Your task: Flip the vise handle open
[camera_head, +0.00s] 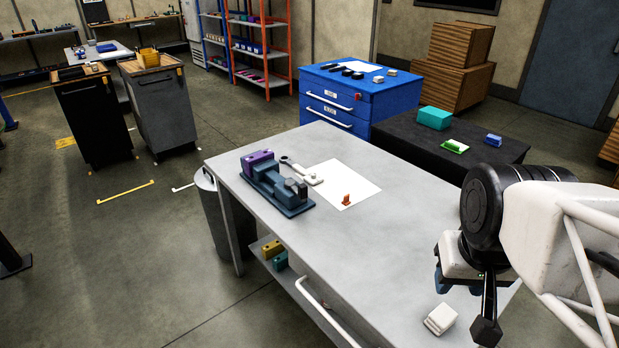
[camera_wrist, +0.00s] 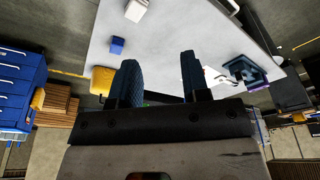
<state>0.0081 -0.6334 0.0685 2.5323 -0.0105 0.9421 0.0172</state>
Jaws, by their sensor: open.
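The vise (camera_head: 284,193) is dark blue-grey with a purple block (camera_head: 257,162) at its far left end. It sits on the left part of the grey table. Its pale handle (camera_head: 303,174) has a dark ringed end and lies beside the vise on its right, partly over a white sheet (camera_head: 350,187). The vise also shows small at the right of the wrist view (camera_wrist: 252,72). My gripper (camera_head: 459,280) is above the table's right part, well apart from the vise. In the wrist view its two blue fingers (camera_wrist: 158,75) are open with nothing between them.
A small orange piece (camera_head: 347,200) stands on the sheet. A white block (camera_head: 440,318) lies on the table near my gripper. A blue block (camera_wrist: 117,45) shows in the wrist view. The table's middle is clear. A blue drawer cabinet (camera_head: 340,95) stands behind.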

